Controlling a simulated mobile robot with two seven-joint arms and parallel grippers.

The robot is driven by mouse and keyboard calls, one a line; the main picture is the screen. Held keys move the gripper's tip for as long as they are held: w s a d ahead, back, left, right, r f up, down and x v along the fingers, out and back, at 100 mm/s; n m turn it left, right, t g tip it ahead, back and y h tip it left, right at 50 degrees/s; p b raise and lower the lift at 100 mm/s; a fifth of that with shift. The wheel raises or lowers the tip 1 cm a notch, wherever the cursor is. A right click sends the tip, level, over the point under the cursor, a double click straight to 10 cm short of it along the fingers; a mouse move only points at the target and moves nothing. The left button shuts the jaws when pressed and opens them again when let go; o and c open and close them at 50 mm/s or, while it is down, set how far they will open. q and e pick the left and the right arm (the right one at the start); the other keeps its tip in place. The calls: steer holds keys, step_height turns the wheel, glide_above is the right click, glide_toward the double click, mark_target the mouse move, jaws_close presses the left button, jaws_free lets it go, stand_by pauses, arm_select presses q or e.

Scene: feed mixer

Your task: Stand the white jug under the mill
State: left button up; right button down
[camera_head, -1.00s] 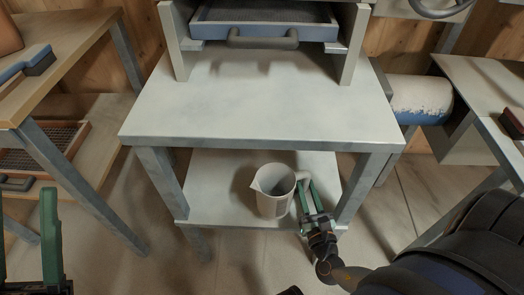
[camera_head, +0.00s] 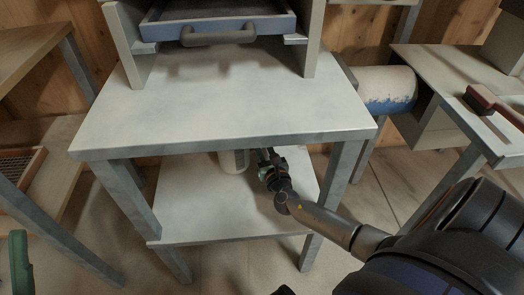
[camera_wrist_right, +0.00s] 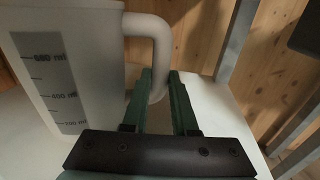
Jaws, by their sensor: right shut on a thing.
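The white jug (camera_head: 233,161) is under the table top, over the lower shelf (camera_head: 200,215); the table top hides most of it in the head view. In the right wrist view the jug (camera_wrist_right: 70,75) looks upright, with a grey measuring scale and its handle (camera_wrist_right: 158,45) to the right. My right gripper (camera_head: 264,158) is shut on the handle; its green fingers (camera_wrist_right: 168,90) show in the wrist view. One green finger of my left gripper (camera_head: 20,262) shows at the lower left, away from everything.
Above the table top (camera_head: 230,105), a frame on posts (camera_head: 311,45) holds a blue-edged drawer with a grey handle (camera_head: 218,36); I cannot tell whether this is the mill. The table top is bare. A side table with a red-brown brush (camera_head: 484,99) stands right, a wooden bench left.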

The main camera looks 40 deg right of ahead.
step_height(320, 180, down, 3)
steer(key=shift+f+b, duration=0.2)
steer(key=shift+b, duration=1)
steer(key=shift+r, duration=0.1)
steer(key=c, duration=0.7)
jaws_free()
steer(key=shift+s+a+p, duration=0.1)
steer(key=shift+s+p, duration=0.2)
steer(key=shift+s, duration=0.05)
steer(key=p+v, duration=0.3)
steer(key=v, duration=0.8)
steer(key=shift+s+a, duration=0.1)
steer(key=shift+s, duration=0.1)
